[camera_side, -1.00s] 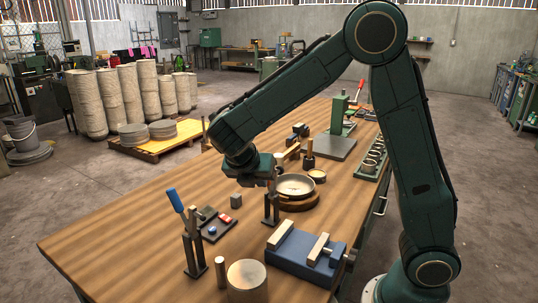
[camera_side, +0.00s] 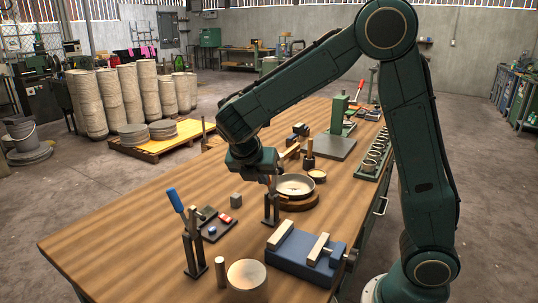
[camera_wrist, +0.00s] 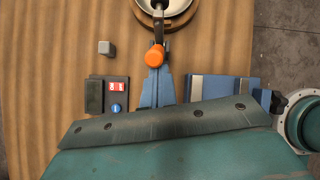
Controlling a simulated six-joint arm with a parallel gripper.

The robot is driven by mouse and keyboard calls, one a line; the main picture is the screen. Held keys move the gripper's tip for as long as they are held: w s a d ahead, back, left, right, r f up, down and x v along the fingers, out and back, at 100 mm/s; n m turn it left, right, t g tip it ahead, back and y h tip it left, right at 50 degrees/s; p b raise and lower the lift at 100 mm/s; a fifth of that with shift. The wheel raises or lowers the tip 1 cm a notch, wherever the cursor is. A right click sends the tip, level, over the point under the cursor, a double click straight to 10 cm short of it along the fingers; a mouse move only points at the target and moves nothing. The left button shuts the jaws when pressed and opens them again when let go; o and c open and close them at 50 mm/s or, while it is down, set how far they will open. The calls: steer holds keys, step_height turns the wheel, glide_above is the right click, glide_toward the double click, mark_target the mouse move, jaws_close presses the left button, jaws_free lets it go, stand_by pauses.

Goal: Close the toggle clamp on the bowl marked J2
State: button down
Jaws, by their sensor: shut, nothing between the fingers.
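A shallow pale metal bowl (camera_side: 295,185) sits on a round wooden base in the side view. Its near part shows at the top of the wrist view (camera_wrist: 170,14). No J2 mark is legible. A dark upright clamp post (camera_side: 270,209) stands at the bowl's near left. In the wrist view, a dark lever with an orange knob (camera_wrist: 154,56) lies in line with the bowl, above a blue tapered part; whether its clamp is open is unclear. My gripper (camera_side: 270,180) is shut and empty at the bowl's left, above the table. Its fingertips are too small to tell contact.
A blue vise (camera_side: 300,255) and a blue-handled dark stand (camera_side: 193,248) are nearer the camera. A grey block (camera_side: 236,199) and a button panel (camera_side: 214,225) lie left of the bowl. A green press (camera_side: 338,115) stands behind. The table's left side is clear.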

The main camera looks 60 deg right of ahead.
steer(key=shift+d+r, duration=0.1)
steer(key=shift+d+r+y, duration=0.4)
steer(key=shift+d+y, duration=0.45)
steer(key=shift+d, duration=0.05)
steer(key=shift+d+r+y, duration=0.4)
steer(key=shift+d+y, duration=0.45)
steer(key=d+f+y, duration=0.2)
steer(key=d+y, duration=0.1)
steer(key=d, duration=0.8)
steer(key=shift+d+f, duration=0.15)
steer(key=shift+f, duration=0.1)
steer(key=shift+s+f, duration=0.1)
